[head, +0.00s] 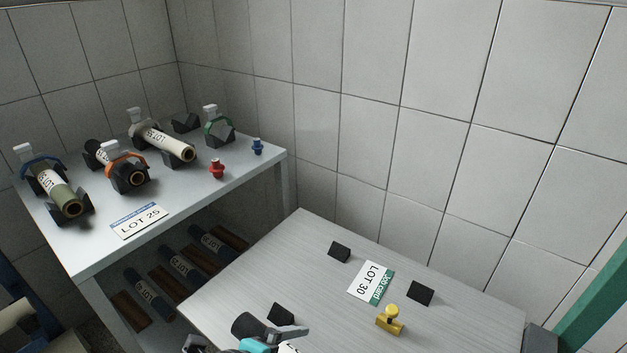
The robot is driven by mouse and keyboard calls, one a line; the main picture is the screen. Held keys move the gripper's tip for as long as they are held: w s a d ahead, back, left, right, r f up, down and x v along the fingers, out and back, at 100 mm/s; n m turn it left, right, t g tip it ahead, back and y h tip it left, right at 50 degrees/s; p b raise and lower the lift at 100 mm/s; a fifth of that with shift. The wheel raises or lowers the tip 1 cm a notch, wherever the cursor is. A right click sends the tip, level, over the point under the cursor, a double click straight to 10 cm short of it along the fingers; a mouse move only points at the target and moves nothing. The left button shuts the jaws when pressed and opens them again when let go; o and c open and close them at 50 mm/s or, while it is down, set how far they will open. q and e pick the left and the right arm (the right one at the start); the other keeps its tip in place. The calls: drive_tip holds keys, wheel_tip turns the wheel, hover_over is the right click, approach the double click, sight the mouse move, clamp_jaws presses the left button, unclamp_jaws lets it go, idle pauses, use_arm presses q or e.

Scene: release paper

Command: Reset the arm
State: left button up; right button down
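What looks like part of my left gripper (246,340) shows at the bottom edge, left of centre, over the front of the grey table. Grey finger-like parts show there beside a dark rounded part, a teal part and a small white piece. The frame cuts this group off. I cannot tell whether the fingers are open or shut, or whether they touch anything. My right gripper is not in view.
The grey table (240,275) bears a LOT 30 card (367,281), a yellow stamp-like object (390,320) and black blocks (339,252). A white shelf (85,258) holds rolls in dark cradles (65,203), a LOT 25 card (138,220) and red and blue pegs (217,169). Tiled walls stand behind.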

use_arm(q)
drive_tip(key=s+a+f+n+g+y, duration=0.4)
drive_tip(key=s+a+n, duration=0.75)
drive_tip(key=n, duration=0.95)
wheel_tip(320, 180, down, 24)
drive_tip(key=s+y, duration=0.1)
drive_tip(key=s, duration=0.1)
drive_tip(key=s+a+f+g+b, duration=0.1)
drive_tip(key=s+a+f, duration=0.2)
drive_tip(key=s+f, duration=1)
drive_tip(key=shift+s+a+m+g, duration=0.15)
drive_tip(key=shift+s+m+g, duration=0.15)
drive_tip(key=shift+s, duration=0.75)
